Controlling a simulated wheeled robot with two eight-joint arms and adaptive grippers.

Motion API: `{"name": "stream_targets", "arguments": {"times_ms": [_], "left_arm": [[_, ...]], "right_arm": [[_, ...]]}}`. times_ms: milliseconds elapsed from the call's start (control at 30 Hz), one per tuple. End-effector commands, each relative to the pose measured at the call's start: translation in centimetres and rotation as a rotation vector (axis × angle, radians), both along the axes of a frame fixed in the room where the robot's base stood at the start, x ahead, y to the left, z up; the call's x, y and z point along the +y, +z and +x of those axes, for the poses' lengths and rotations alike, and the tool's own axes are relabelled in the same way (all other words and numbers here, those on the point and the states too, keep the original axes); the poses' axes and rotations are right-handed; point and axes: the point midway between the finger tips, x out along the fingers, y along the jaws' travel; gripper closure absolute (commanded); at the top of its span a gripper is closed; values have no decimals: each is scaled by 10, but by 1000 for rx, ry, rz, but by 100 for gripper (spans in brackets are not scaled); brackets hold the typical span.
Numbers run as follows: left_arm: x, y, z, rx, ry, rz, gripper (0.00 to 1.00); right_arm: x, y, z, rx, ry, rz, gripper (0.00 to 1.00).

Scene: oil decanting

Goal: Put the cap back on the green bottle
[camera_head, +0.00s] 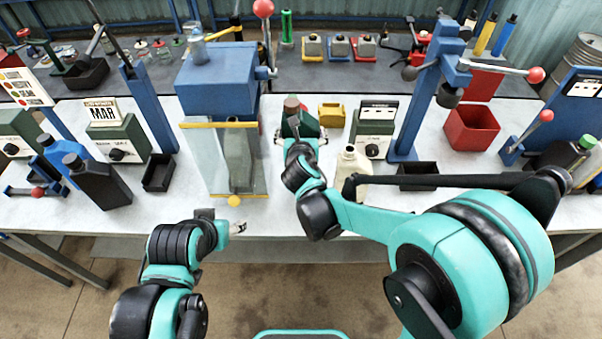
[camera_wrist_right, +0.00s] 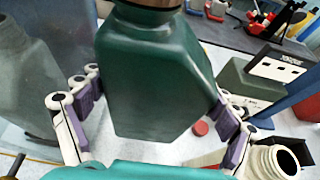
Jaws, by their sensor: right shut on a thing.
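The dark green bottle (camera_head: 297,124) is upright near the table's middle, and it fills the centre of the right wrist view (camera_wrist_right: 155,75). My right gripper (camera_head: 301,138) has its fingers on both sides of the bottle's body and is shut on it. A reddish-brown round piece (camera_head: 291,102) sits at the bottle's top; I cannot tell whether it is a cap or the neck. A small red cap (camera_wrist_right: 200,128) lies on the table beyond the bottle in the wrist view. My left gripper (camera_head: 238,228) hangs at the table's front edge, away from the bottle; its opening is unclear.
A cream bottle (camera_head: 352,172) with an open neck stands right of my right gripper. A blue press (camera_head: 222,85) with a clear guard stands to the left. A yellow bin (camera_head: 331,114) and a scale (camera_head: 374,132) are behind. A black tray (camera_head: 417,172) sits at right.

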Motion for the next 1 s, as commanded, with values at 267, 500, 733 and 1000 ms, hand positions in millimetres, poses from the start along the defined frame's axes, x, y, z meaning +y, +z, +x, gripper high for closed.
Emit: {"name": "stream_targets", "arguments": {"times_ms": [267, 500, 733, 1000], "left_arm": [[0, 0, 0, 0, 0, 0, 39], [0, -12, 0, 0, 0, 0, 39], [0, -22, 0, 0, 0, 0, 39], [0, -22, 0, 0, 0, 0, 39]], "right_arm": [[0, 1, 0, -2, 1, -1, 92], [0, -28, 0, -2, 1, -1, 92], [0, -59, 0, -2, 1, -1, 92], [0, -62, 0, -2, 1, -1, 92]]}}
